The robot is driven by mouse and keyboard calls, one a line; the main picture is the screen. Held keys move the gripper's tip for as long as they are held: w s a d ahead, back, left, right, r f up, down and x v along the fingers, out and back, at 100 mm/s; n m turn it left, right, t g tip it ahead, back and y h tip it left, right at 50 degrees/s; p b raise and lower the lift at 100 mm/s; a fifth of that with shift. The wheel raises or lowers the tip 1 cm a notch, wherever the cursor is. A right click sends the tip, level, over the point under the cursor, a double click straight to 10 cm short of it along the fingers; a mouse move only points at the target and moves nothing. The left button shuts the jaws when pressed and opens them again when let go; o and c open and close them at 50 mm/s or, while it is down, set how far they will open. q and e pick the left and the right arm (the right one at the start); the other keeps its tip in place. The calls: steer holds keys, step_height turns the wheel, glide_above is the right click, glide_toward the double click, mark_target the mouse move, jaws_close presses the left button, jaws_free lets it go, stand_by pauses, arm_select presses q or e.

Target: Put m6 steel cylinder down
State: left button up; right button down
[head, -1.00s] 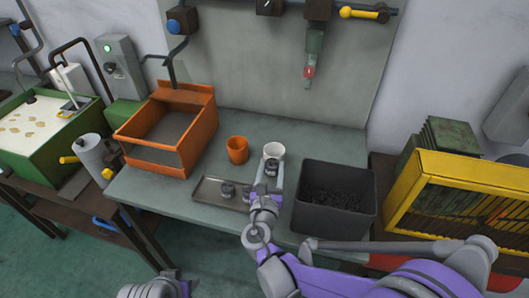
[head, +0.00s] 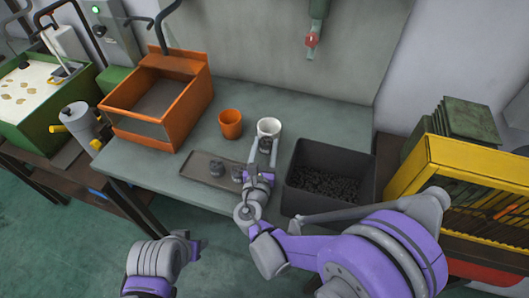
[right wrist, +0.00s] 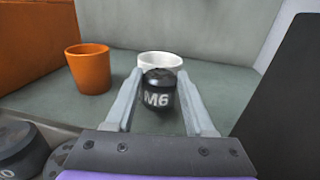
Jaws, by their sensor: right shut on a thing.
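The M6 steel cylinder (right wrist: 159,92), dark with white "M6" lettering, is upright between the fingers of my right gripper (right wrist: 160,98), which is shut on it. In the head view the cylinder (head: 266,142) and my right gripper (head: 262,154) are over the grey bench, just in front of a white cup (head: 268,127). The cup also shows behind the cylinder in the right wrist view (right wrist: 160,58). I cannot tell whether the cylinder's base touches the bench.
An orange cup (head: 230,124) stands left of the white cup. A shallow tray (head: 199,176) with dark cylinders (head: 217,167) lies at front left. A black bin (head: 293,180) with dark pieces stands close on the right. An orange open box (head: 140,132) is at the left.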

mark_target(266, 153)
step_height(266, 153, down, 3)
steer(key=shift+f, duration=0.15)
